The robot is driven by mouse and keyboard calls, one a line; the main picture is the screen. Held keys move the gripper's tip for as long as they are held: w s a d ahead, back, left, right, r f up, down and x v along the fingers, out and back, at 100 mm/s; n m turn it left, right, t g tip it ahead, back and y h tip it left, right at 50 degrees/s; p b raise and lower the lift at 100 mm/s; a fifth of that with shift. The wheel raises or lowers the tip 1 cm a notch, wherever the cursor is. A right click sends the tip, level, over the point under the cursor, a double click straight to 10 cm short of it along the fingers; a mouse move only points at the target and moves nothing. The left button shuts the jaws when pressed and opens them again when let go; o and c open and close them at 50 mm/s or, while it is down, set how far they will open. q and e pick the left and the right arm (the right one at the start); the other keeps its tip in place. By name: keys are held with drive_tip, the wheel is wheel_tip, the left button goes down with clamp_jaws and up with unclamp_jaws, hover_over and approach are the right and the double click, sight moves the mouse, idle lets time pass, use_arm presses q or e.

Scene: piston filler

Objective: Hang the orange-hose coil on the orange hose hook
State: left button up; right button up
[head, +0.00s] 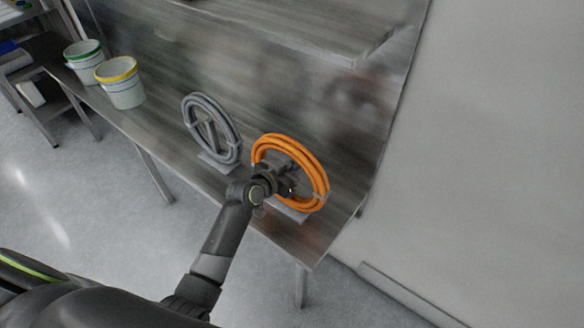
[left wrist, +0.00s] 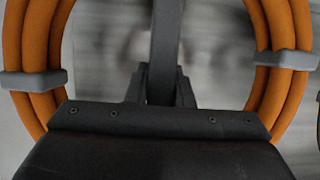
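The orange-hose coil (head: 319,177) stands upright near the right end of the steel table, above a small grey base (head: 291,213). My left gripper (head: 287,181) is at the coil's open middle, in front of it. In the left wrist view the coil (left wrist: 38,45) curves round both sides, with grey ties (left wrist: 285,60) on it. A dark upright bar (left wrist: 165,45) runs up the middle there. The gripper's dark body fills the bottom of that view, and I cannot tell whether its fingers are open or shut. I cannot make out an orange hose hook. My right gripper is not in view.
A grey hose coil (head: 233,140) stands on its own stand just left of the orange one. Buckets with a yellow rim (head: 123,88) and a green rim (head: 84,64) stand further left. A shelf (head: 330,30) overhangs the table (head: 165,140). A pale wall is at the right.

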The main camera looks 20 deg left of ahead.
use_arm(q)
drive_tip(key=o, duration=0.4)
drive_tip(key=v, duration=1.7)
drive_tip(key=shift+s+b, duration=0.2)
drive_tip(key=shift+b, duration=0.2)
drive_tip(key=shift+a, duration=0.15)
